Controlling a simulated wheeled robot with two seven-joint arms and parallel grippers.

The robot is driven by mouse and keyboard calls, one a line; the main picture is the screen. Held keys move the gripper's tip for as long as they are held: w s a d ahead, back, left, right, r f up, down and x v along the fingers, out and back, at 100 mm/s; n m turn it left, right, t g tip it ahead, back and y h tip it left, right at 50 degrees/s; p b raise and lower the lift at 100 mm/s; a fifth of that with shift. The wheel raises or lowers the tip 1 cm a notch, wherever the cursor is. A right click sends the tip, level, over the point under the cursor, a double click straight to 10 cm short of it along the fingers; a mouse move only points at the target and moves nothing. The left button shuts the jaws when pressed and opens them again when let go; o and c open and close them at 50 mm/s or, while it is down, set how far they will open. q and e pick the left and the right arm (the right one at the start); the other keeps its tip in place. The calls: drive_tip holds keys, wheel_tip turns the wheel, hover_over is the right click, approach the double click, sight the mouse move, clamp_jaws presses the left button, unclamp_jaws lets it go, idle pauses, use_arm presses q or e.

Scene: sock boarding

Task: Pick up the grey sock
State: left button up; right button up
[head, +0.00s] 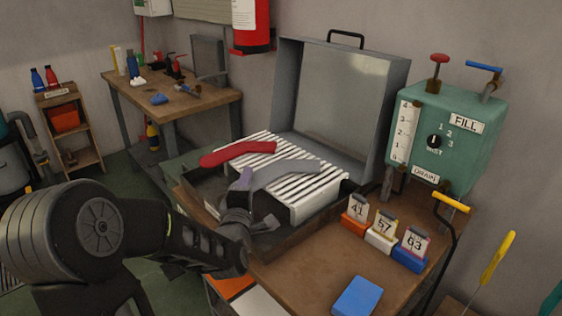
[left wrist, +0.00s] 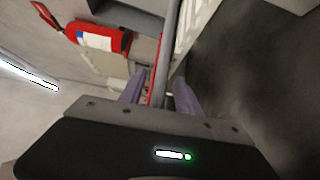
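The grey sock (head: 285,174) lies across the white ribbed rack (head: 318,196) inside the open case, with its near end at the rack's left side. My left gripper (head: 252,196) is at that near end, with one purple finger showing beside the sock. In the left wrist view, the two purple fingers (left wrist: 160,95) stand apart, with a thin grey strip between them that looks like the sock. I see no firm grip on it. My right gripper is not in view.
A red sock (head: 238,153) lies on the rack behind the grey one. The case's raised lid (head: 340,100) stands behind. Numbered blocks (head: 382,238), a blue block (head: 357,297) and a green tank (head: 450,135) are to the right. A fire extinguisher (head: 251,25) hangs on the wall.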

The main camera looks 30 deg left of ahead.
use_arm(q)
drive_tip(key=shift+s+r, duration=0.1)
drive_tip(key=shift+c, duration=0.2)
idle(0.4)
clamp_jaws()
